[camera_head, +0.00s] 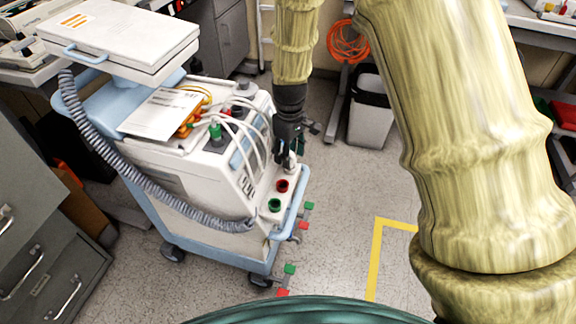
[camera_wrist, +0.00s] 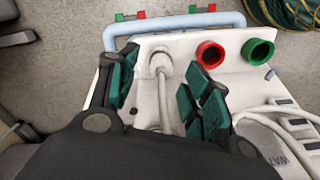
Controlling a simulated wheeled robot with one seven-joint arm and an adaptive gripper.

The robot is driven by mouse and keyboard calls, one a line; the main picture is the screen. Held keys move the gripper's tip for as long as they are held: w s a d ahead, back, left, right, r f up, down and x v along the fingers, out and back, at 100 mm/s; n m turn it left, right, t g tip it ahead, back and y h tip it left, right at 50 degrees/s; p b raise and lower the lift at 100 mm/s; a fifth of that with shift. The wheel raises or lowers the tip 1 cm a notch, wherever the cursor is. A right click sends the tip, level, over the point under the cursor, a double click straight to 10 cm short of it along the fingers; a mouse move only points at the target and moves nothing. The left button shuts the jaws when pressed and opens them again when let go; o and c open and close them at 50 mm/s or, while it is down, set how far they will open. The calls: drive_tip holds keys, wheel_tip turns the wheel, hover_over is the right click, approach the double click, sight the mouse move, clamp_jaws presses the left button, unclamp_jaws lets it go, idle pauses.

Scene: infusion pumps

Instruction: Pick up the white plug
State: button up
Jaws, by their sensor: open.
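The white plug (camera_wrist: 160,65) sits on the white front ledge of the infusion cart, in a row with a red socket and a green socket. Its pale cable runs back from it between my fingers. My gripper (camera_wrist: 163,97) is open, with one green-padded finger on each side of the plug and its cable. I cannot tell whether either pad touches it. In the head view my gripper (camera_head: 287,150) points down at the ledge, and the white plug (camera_head: 290,160) is partly hidden by it.
The red socket (camera_head: 282,186) and green socket (camera_head: 274,205) are beside the plug. The cart (camera_head: 160,175) carries white cables, a coiled grey hose (camera_head: 140,182) and a blue rail.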

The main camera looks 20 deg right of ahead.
wheel_tip(320, 180, down, 3)
drive_tip(key=shift+r, duration=0.1)
clamp_jaws()
idle(0.3)
drive_tip(key=shift+r, duration=0.45)
drive_tip(key=r, duration=0.3)
drive_tip(key=shift+s+d+p, duration=0.1)
drive_tip(key=shift+s+p, duration=0.1)
drive_tip(key=shift+p, duration=0.2)
drive_tip(key=s+d, duration=0.3)
drive_tip(key=s, duration=0.4)
drive_tip(key=s+d+r+p, duration=0.1)
drive_tip(key=s+d, duration=0.2)
drive_tip(key=s, duration=0.4)
drive_tip(key=shift+d, duration=0.35)
